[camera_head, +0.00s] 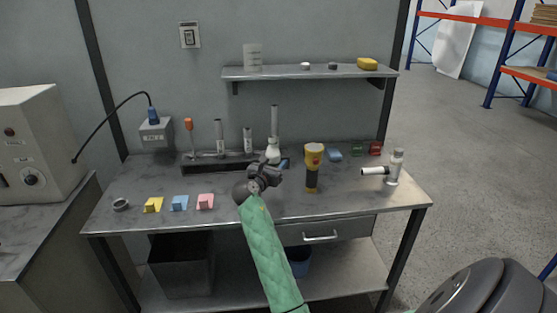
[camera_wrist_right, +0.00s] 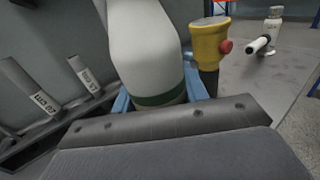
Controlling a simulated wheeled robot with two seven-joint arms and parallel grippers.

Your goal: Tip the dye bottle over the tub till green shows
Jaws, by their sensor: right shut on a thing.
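A white bottle (camera_head: 273,152) with a dark green band low on its body stands out just beyond my right gripper (camera_head: 266,172). The gripper is shut on it, above the back middle of the bench. In the right wrist view the bottle (camera_wrist_right: 145,45) looks close to upright, leaning slightly. The fingertips' contact is hidden. A blue thing (camera_wrist_right: 192,82) shows behind and beside the bottle's base, mostly hidden; I cannot tell if it is the tub. No green liquid is visible. My left gripper is out of view.
A yellow-topped device with a red button (camera_head: 313,158) stands close right of the gripper. A white instrument (camera_head: 395,168) stands further right. Upright tubes (camera_head: 219,135) line a dark trough behind. Coloured blocks (camera_head: 180,203) lie front left. A shelf (camera_head: 300,73) hangs above.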

